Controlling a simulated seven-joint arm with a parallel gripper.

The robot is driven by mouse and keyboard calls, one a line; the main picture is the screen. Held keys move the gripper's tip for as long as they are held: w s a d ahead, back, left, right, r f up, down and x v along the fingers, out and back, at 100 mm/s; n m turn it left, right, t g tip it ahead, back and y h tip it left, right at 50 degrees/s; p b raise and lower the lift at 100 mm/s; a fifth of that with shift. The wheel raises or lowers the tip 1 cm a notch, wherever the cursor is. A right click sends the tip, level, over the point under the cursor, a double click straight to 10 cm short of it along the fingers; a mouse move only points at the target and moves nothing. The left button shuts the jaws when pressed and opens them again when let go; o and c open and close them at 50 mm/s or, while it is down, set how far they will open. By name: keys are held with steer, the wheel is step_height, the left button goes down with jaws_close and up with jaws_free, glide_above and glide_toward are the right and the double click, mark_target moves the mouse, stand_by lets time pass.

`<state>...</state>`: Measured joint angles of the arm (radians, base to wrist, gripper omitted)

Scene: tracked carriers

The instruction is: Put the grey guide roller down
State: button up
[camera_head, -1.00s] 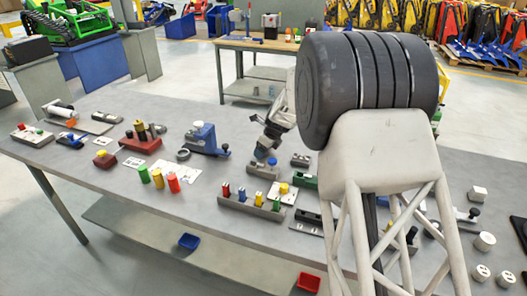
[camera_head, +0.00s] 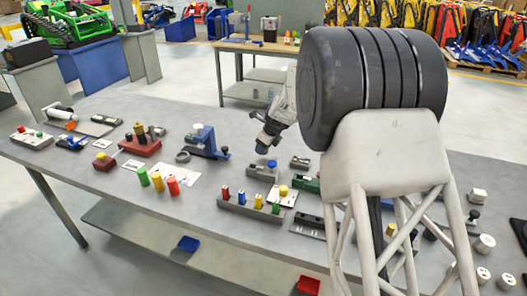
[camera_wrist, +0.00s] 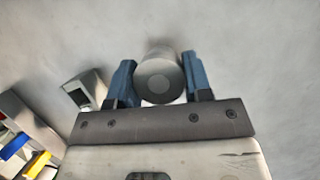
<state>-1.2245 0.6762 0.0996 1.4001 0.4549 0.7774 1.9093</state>
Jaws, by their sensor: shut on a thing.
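The grey guide roller (camera_wrist: 160,82) shows end-on in the wrist view as a short round grey cylinder. My gripper (camera_wrist: 158,70) has it between its two blue fingers and is shut on it. In the head view my gripper (camera_head: 264,146) is over the middle of the grey table (camera_head: 95,180), pointing down. The roller is too small or hidden to make out there. Bare grey surface lies behind the roller in the wrist view. I cannot tell whether the roller touches it.
A grey block (camera_head: 257,173) is just below my gripper. A grey rack with coloured pegs (camera_head: 236,207) stands nearer the front. A blue fixture (camera_head: 205,143) stands to the left, and red, yellow and green cylinders (camera_head: 158,182) stand at front left.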

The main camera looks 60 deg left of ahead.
step_height(320, 180, up, 8)
steer(key=shift+f, duration=0.2)
stand_by(0.3)
steer(key=shift+w, duration=0.1)
stand_by(0.6)
